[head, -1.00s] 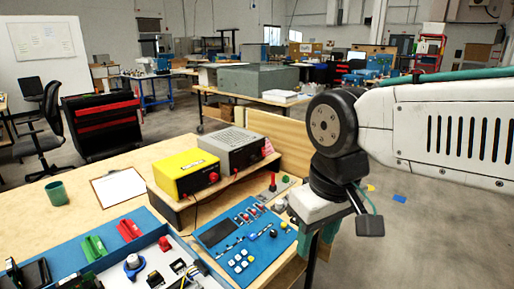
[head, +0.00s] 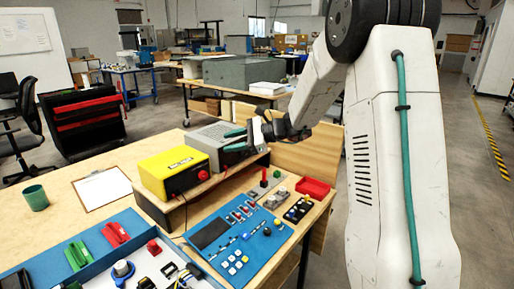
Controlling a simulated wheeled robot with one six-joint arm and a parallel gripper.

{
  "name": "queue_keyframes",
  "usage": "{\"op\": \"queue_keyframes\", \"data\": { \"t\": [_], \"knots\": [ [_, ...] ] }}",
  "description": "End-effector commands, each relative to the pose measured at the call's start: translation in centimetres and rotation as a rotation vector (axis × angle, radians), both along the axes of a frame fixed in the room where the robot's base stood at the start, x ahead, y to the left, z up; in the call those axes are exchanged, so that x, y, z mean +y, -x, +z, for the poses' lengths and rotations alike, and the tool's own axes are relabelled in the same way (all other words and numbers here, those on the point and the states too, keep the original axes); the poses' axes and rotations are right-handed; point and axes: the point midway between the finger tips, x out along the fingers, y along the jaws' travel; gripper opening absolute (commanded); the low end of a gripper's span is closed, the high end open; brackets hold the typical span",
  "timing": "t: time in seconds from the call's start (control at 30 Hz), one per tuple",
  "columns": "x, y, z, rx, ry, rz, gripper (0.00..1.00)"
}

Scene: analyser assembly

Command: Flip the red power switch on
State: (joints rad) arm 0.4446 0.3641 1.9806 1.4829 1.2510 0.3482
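Several red controls show in the head view, and I cannot tell which is labelled as the power switch. A red upright switch (head: 264,175) stands on a small plate behind the blue control panel (head: 262,250). A red knob (head: 203,175) sits on the front of the yellow box (head: 168,181). My gripper (head: 228,140) reaches left over the grey box (head: 206,137), with its two green fingers apart and nothing seen between them. It is above and behind the red upright switch, not touching it. The gripper hides part of the grey box.
The yellow and grey boxes stand on a low wooden shelf (head: 148,203). A red tray (head: 313,188) and small black and grey parts lie right of the panel. A clipboard (head: 103,190) and green cup (head: 35,198) are at the left, with bare tabletop around them.

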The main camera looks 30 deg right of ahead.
Motion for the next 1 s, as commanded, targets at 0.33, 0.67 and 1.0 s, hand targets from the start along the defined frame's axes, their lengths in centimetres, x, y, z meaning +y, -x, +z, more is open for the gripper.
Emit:
{"op": "queue_keyframes", "data": {
  "t": [0.33,0.67,1.0],
  "knots": [
    [-18.0,-9.1,-10.9,0.073,-0.468,-0.542,0.4],
    [-21.5,-11.2,-13.7,0.073,-0.565,-0.658,0.4],
    [-19.7,-16.0,-13.7,0.073,-0.564,-0.656,0.4]
  ]
}}
